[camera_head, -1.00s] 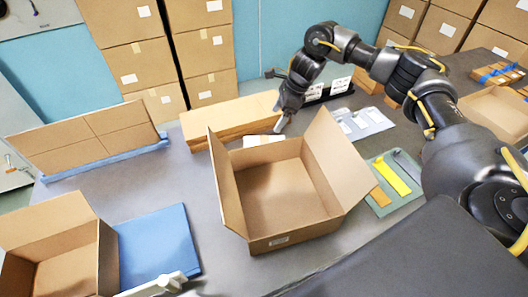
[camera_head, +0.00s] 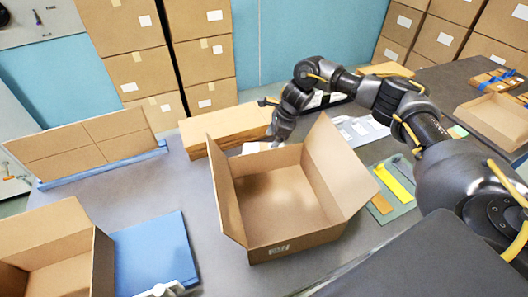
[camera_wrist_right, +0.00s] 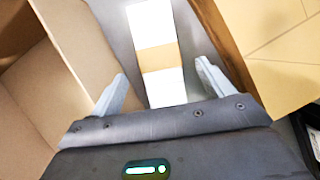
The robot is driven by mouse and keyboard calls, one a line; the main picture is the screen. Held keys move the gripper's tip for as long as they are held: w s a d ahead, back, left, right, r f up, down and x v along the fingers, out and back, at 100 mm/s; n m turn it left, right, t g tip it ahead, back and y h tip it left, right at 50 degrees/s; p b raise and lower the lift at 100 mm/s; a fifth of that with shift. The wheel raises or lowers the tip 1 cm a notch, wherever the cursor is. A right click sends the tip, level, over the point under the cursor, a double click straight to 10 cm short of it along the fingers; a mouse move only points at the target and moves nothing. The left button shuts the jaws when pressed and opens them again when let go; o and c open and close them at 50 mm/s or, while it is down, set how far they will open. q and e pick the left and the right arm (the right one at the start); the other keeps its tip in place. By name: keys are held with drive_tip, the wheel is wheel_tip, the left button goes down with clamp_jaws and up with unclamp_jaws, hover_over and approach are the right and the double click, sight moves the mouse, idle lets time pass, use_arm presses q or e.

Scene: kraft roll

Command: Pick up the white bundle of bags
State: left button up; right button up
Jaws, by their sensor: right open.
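The white bundle of bags (camera_wrist_right: 158,88) has a brown paper band around its middle. It lies flat on the grey table and runs away from my right gripper in the wrist view. In the head view only a small white part of the bundle (camera_head: 252,147) shows behind the open carton. My right gripper (camera_wrist_right: 161,82) is open and empty. Its fingers appear on either side of the bundle's near end, with gaps visible on both sides. Their exact height above the table is unclear. In the head view the right gripper (camera_head: 274,142) is partly hidden by the carton's flap.
The open carton (camera_head: 262,247) stands close in front of the bundle. A stack of flat brown cardboard (camera_head: 208,130) lies just behind it. Grey packets (camera_head: 362,130) and a green mat with yellow and orange strips (camera_head: 402,210) lie right. A blue mat (camera_head: 155,255) lies left.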

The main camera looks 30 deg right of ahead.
sight(266, 148)
drive_tip(key=p+x, duration=0.1)
drive_tip(key=x, duration=0.4)
drive_tip(key=shift+a+f, duration=0.1)
drive_tip(key=shift+f, duration=0.1)
drive_tip(key=c, duration=1.1)
